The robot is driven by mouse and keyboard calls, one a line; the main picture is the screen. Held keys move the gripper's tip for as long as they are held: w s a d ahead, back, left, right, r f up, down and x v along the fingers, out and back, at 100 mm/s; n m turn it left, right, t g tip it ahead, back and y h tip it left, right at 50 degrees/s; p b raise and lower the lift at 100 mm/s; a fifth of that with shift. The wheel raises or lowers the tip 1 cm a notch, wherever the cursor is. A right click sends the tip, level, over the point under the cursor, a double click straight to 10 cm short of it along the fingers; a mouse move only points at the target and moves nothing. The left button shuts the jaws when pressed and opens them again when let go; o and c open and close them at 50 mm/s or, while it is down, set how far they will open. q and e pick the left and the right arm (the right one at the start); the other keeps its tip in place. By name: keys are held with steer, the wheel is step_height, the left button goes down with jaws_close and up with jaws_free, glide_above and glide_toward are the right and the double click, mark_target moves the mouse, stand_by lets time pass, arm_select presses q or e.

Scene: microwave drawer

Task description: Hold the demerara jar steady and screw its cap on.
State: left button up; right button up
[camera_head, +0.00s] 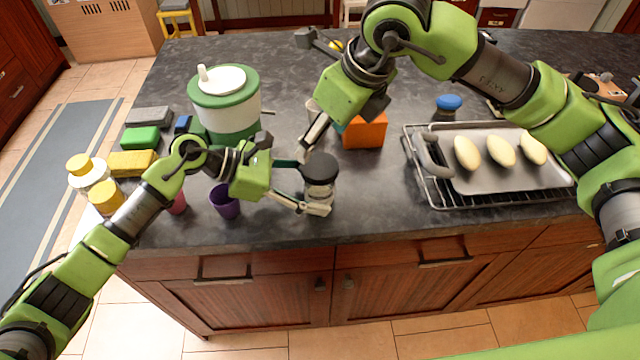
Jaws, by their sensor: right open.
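The demerara jar (319,193) is a small clear jar standing upright near the counter's front edge. Its black cap (321,167) sits on top of the jar; how far it is threaded cannot be seen. My left gripper (312,195) comes in from the left, low down, with its fingers around the jar body.
An orange box (364,133) stands behind the jar, and a purple cup (224,202) stands left of it. A green and white canister (226,100) is at back left. A rack with a tray (480,180) of pale oval items lies right. Bare counter lies between jar and rack.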

arm_select(q)
steer(key=v, duration=0.7)
steer(key=shift+a+r, duration=0.1)
steer(key=shift+a, duration=0.15)
stand_by(0.4)
